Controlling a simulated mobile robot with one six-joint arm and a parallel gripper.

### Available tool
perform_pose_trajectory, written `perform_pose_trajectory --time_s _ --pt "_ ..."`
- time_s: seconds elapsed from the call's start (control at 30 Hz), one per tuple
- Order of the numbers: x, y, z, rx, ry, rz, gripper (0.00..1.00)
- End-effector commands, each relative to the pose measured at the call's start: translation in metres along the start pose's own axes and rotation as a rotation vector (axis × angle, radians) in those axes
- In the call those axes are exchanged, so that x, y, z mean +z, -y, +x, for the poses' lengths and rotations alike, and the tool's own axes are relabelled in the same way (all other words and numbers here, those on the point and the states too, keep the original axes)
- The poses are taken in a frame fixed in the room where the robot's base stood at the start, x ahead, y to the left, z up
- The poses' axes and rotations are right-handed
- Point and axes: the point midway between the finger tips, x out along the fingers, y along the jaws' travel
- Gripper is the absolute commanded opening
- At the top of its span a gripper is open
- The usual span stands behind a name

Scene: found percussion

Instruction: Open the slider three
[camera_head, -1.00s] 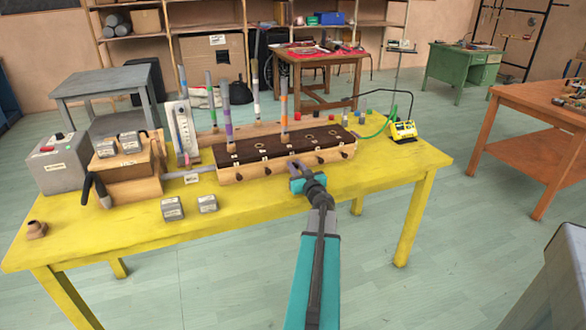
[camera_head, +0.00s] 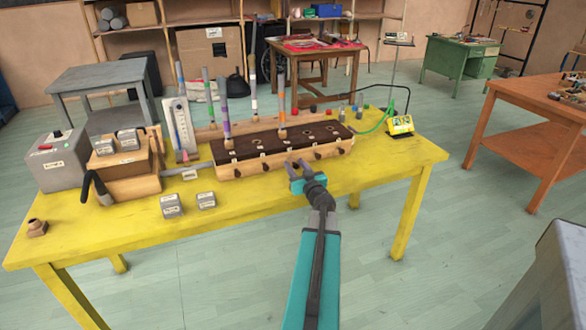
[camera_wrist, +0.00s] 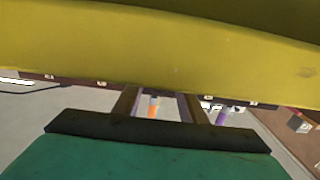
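The wooden block (camera_head: 256,164) with a dark top stands on the yellow table (camera_head: 250,212). Several dark slider knobs stick out of its front side. Their labels are too small to read. The middle knob (camera_head: 291,168), counted along the front, is close to my fingertips and partly hidden by them. My gripper (camera_head: 297,164) is in front of the block, with its fingers pointing at it. In the wrist view, my gripper (camera_wrist: 158,103) shows two fingers apart with a gap between them and nothing clearly held. I cannot tell whether the fingers touch a knob.
Several upright tubes, one orange-banded (camera_head: 282,100) and one purple-banded (camera_head: 226,115), rise from the block. Grey weights (camera_head: 171,205) and a wooden box (camera_head: 128,170) are to the left. A yellow device (camera_head: 400,126) is at right. The table front is mostly clear.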

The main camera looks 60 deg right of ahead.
Motion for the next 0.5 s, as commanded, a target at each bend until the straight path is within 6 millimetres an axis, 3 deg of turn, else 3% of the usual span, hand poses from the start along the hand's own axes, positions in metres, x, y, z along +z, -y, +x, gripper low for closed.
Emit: perform_pose_trajectory --time_s 0.27,0.5 --pt "0.000 0.000 -0.004 0.001 0.000 0.000 0.38" --pt "0.000 0.000 -0.020 0.002 0.000 0.000 0.38"
